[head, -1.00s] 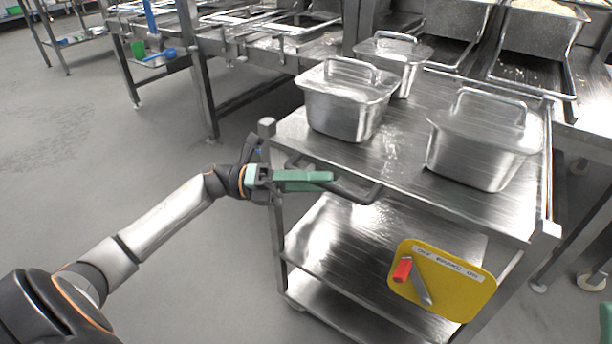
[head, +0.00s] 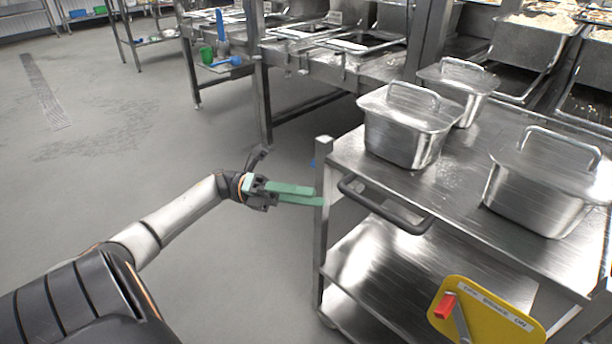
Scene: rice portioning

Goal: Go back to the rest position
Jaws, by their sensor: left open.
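My left gripper (head: 300,195) has green fingers and is open and empty. It is in the middle of the head view, beside the left end of the steel cart (head: 345,160). Its fingertips appear close to the cart's corner post; I cannot tell whether they touch it. The cart's dark push handle (head: 385,208) is to the right of the gripper, with nothing around it. My right gripper is not in view.
Lidded steel containers (head: 405,140), (head: 458,88) and (head: 545,190) stand on the cart top. Steel counters (head: 330,55) stand behind. Grey floor (head: 120,180) on the left is clear.

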